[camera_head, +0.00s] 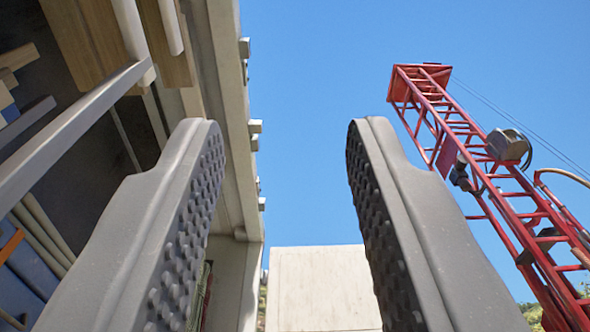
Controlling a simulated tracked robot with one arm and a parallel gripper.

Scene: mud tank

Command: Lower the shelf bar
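My gripper (281,126) is open. A long grey bar (78,128) runs slantwise across an open shelf compartment at the left, outside the left finger. It looks like the shelf bar, but I cannot be sure. It is apart from the space between the fingers. Its lower left end is cut off by the picture edge.
The pale shelf frame (232,110) rises close to the left finger. Wooden boards (85,40) and pipes (45,235) lie inside. A red lattice mast (480,170) stands at the right. A pale concrete block (318,290) is ahead. Open sky fills the middle.

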